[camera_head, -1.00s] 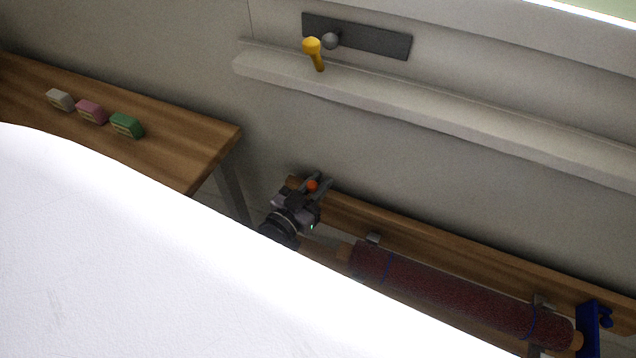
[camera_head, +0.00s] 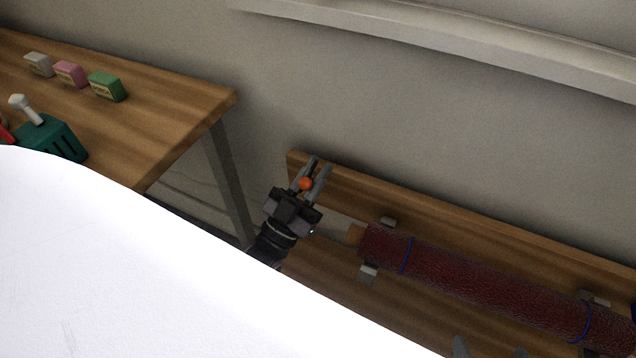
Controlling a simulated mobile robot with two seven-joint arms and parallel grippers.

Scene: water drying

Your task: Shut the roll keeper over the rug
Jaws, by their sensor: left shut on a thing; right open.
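The rolled dark red rug (camera_head: 490,280) lies on grey brackets along a wooden board at the lower right, with blue bands around it. A blue part, possibly the roll keeper, is only a sliver at the right edge (camera_head: 633,313), so I cannot tell whether it is open. My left gripper (camera_head: 314,172) is just left of the rug's near end, apart from it, shut on a small orange ball-like knob (camera_head: 306,184). What the knob belongs to is unclear. My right gripper (camera_head: 490,349) shows only grey fingertips at the bottom edge, open, below the rug.
A wooden table (camera_head: 190,100) at the left bears white, pink and green blocks (camera_head: 106,87) and a teal holder (camera_head: 52,138). A large white surface (camera_head: 150,270) hides the lower left. A pale ledge (camera_head: 480,45) runs along the wall above the board.

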